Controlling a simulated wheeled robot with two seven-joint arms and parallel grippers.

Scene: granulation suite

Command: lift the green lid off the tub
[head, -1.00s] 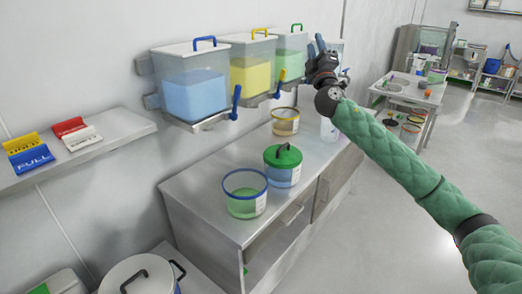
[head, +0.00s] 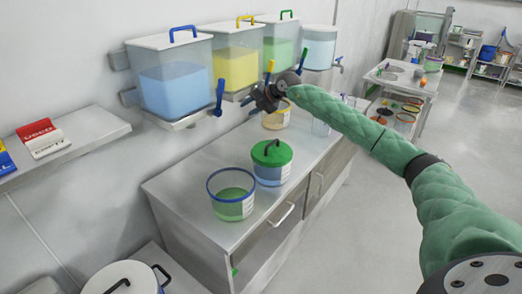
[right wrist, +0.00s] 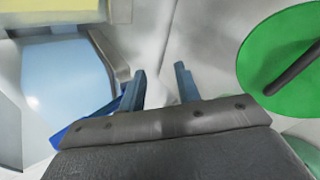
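The green lid (head: 279,151) with a dark arched handle sits on a clear tub (head: 270,179) with blue contents, on the steel cabinet. The lid also shows at the right of the right wrist view (right wrist: 268,50), its handle running diagonally. My right gripper (head: 258,99) is in the air behind and above the tub, near the dispensers. In the right wrist view the gripper's two blue fingers (right wrist: 162,82) stand apart with nothing between them, and the lid is off to their right. My left gripper is not in view.
A blue-rimmed open tub (head: 230,194) with green contents stands next to the lidded tub, at its front left. A yellow-rimmed tub (head: 277,118) stands behind it. Wall dispensers with levers, such as the blue one (head: 175,80), hang above the cabinet top (head: 190,183).

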